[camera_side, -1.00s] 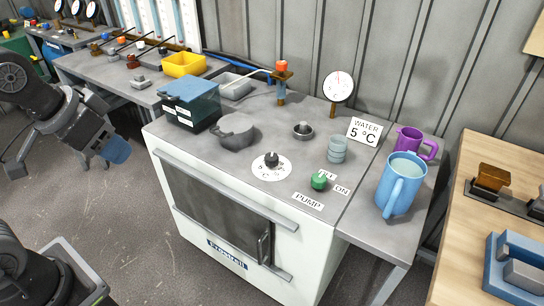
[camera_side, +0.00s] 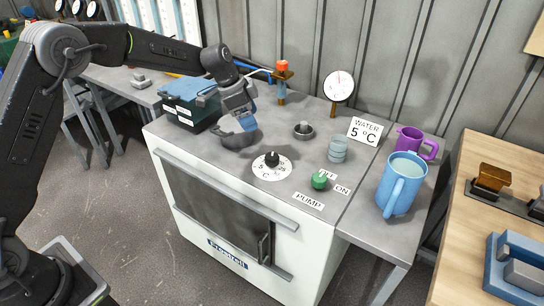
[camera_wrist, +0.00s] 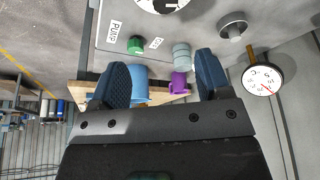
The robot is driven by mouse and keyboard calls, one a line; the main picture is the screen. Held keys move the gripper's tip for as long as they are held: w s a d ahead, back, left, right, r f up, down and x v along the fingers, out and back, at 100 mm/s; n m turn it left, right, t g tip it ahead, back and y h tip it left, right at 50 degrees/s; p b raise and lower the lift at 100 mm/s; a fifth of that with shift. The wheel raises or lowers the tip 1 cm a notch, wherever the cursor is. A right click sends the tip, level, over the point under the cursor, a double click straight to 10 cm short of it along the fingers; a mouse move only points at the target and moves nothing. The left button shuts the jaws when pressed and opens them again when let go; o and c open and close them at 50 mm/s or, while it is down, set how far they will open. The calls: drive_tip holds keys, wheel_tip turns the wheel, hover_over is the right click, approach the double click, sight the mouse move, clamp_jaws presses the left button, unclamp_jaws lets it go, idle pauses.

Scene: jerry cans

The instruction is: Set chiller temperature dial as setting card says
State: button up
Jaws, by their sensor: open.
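The temperature dial, a black knob (camera_side: 272,158) on a round white scale (camera_side: 268,172), sits on top of the chiller near its front edge. Its pointer is too small to read. In the wrist view the scale is cut off at the top edge (camera_wrist: 160,4). The setting card (camera_side: 365,130) stands at the back right and reads WATER 5 °C.
A green pump knob (camera_side: 320,180) with OFF and ON labels is right of the dial. Grey stacked rings (camera_side: 338,150), a small round knob (camera_side: 303,130) and a gauge (camera_side: 339,86) stand behind.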

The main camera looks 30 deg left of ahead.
sight(272, 156)
drive_tip(key=shift+m, duration=0.3)
drive_tip(key=x, duration=1.6)
drive_tip(key=shift+w+a+f, duration=0.2)
drive_tip(key=shift+w+f, duration=0.2)
drive_tip(key=c, duration=0.9)
